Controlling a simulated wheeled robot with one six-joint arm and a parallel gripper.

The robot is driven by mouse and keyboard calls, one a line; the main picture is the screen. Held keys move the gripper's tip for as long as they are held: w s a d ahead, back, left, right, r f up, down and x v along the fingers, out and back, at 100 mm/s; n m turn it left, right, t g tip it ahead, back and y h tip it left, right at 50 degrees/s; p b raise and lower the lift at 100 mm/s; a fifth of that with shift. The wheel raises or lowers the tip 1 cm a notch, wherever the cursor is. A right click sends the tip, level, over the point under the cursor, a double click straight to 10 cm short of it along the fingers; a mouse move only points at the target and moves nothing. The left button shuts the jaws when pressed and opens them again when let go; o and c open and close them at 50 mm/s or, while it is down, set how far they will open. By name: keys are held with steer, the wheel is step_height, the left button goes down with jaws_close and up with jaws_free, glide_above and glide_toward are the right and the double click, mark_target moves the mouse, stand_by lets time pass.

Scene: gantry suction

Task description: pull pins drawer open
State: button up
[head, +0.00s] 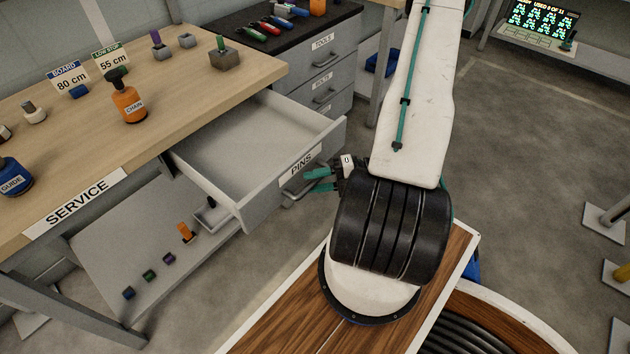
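The pins drawer (268,180) under the service bench stands pulled well out, and its grey inside looks empty. Its front carries a PINS label (302,163) and a bar handle (291,196). My gripper (312,180) is at the handle, on the right side of the drawer front. Its two teal fingers show one above the other with a small gap. I cannot tell whether they grip the bar or only sit beside it. My wrist and arm hide part of the gripper's body.
The service bench (185,88) holds bottles, signs and small blocks. A lower shelf (130,262) bears several small coloured items. A dark-topped cabinet (335,30) with closed, labelled drawers stands behind the open drawer.

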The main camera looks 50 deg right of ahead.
steer(key=v, duration=0.7)
steer(key=shift+s+d, duration=0.2)
steer(key=s+a+r+m+g+h, duration=0.1)
steer(key=a+r+m+g+h, duration=0.2)
steer(key=a+r+m, duration=0.4)
steer(key=s+a+r+m+g+h, duration=0.1)
steer(key=a+r+m+g+h, duration=0.2)
steer(key=r+m, duration=0.7)
steer(key=s+a+r+m+g+h, duration=0.1)
steer(key=a+r+m+g+h, duration=0.2)
steer(key=r, duration=1.5)
steer(key=a+m+h, duration=0.3)
steer(key=a+m, duration=0.3)
steer(key=a, duration=0.3)
steer(key=shift+g, duration=0.3)
